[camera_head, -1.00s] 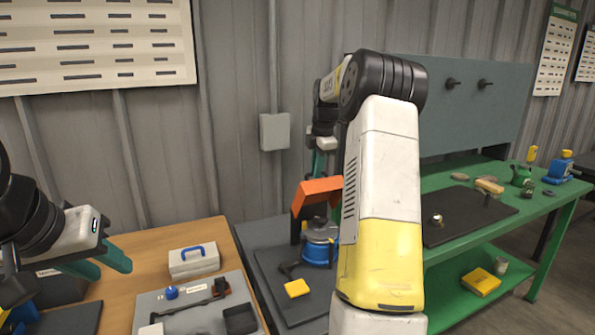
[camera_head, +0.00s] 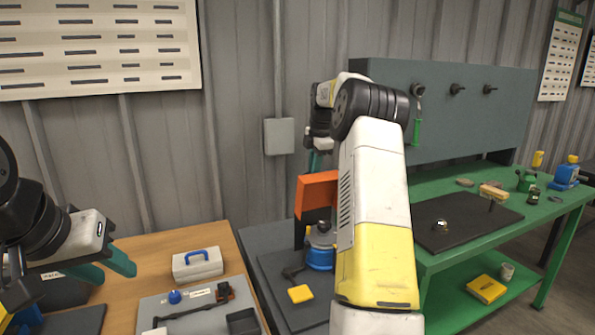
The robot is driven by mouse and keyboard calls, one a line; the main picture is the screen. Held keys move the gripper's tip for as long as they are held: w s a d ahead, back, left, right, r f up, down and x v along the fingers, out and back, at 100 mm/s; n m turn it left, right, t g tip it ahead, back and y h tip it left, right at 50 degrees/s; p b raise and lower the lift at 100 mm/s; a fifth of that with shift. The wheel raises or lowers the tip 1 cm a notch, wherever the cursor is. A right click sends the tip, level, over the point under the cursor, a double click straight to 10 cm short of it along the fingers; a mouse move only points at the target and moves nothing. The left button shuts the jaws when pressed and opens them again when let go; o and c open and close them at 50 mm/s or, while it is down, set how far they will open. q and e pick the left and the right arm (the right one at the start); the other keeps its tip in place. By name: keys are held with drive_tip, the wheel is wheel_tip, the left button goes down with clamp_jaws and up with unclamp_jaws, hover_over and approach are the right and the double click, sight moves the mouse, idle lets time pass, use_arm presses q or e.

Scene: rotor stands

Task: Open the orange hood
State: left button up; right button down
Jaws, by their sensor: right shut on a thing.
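The orange hood (camera_head: 316,195) stands raised, close to upright, on a dark stand in the middle of the view. Below it is a blue rotor unit with a grey top (camera_head: 321,246). My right gripper (camera_head: 315,164) is shut on the hood at its upper edge, with teal fingers pointing down; my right arm hides the hood's right side and part of the contact. My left gripper (camera_head: 104,270) is open and empty over the wooden table at the left, away from the hood.
A yellow block (camera_head: 301,294) lies on the dark mat before the rotor unit. A white case with a blue handle (camera_head: 197,263) and a grey tool tray (camera_head: 172,317) are on the wooden table (camera_head: 150,250). A green workbench (camera_head: 447,258) stands at the right.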

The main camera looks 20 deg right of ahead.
drive_tip(key=shift+w+a, duration=0.1)
drive_tip(key=shift+w, duration=0.3)
drive_tip(key=shift+w+a+f, duration=0.1)
drive_tip(key=shift+w+f, duration=0.1)
drive_tip(key=shift+w, duration=0.45)
drive_tip(key=shift+w+f, duration=0.2)
drive_tip(key=shift+w, duration=0.4)
